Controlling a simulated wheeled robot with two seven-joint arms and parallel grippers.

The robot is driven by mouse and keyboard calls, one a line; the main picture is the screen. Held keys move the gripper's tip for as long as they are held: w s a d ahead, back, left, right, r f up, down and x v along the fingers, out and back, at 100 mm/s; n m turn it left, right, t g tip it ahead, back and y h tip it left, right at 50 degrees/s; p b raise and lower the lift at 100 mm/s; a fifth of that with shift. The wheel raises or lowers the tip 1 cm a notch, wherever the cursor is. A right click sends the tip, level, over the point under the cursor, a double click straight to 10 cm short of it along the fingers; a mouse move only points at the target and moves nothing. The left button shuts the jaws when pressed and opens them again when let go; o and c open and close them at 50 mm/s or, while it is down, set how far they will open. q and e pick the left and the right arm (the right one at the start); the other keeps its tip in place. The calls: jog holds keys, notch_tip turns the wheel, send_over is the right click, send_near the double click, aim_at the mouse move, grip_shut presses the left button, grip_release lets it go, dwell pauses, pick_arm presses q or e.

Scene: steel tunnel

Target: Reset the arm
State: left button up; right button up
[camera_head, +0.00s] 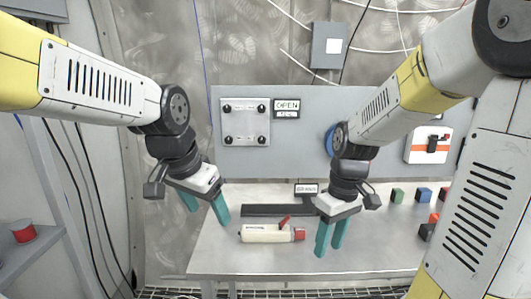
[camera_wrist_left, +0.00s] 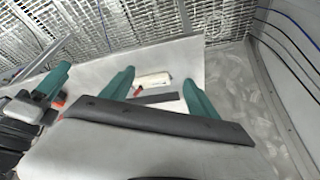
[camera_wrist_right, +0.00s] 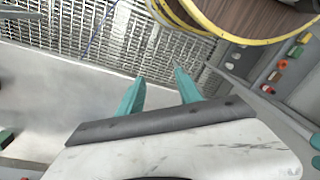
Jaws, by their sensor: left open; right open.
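My left gripper (camera_head: 206,208) is open and empty, above the left end of the steel table. Its teal fingers also show in the left wrist view (camera_wrist_left: 158,88), spread apart with nothing between them. My right gripper (camera_head: 329,246) is open and empty, over the middle of the table, to the right of a cream bottle-like tool with red parts (camera_head: 266,233). Its fingers show in the right wrist view (camera_wrist_right: 160,92) with a gap between them. Both arms are bent and their grippers point down. Whether the right fingertips touch the table is unclear.
The steel table (camera_head: 230,262) has a dark bar (camera_head: 262,210) and a small sign (camera_head: 306,190) towards the back. Coloured blocks (camera_head: 424,194) lie at the right. A grey panel (camera_head: 300,140) stands behind. A red-topped item (camera_head: 23,231) sits at far left.

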pick_arm(q)
jog(key=s+a+r+n+t, duration=0.1)
jog(key=s+r+n+t, duration=0.1)
jog(key=s+n, duration=0.3)
jog(key=shift+s+a+h, duration=0.3)
jog(key=shift+s+a, duration=0.05)
jog(key=shift+s, duration=0.1)
pick_arm(e)
jog(key=s+r+m+t, duration=0.6)
jog(key=r, duration=0.5)
jog(key=shift+s+a+r+y, duration=0.25)
jog(key=shift+s+r+y, duration=0.05)
jog(key=shift+y, duration=0.1)
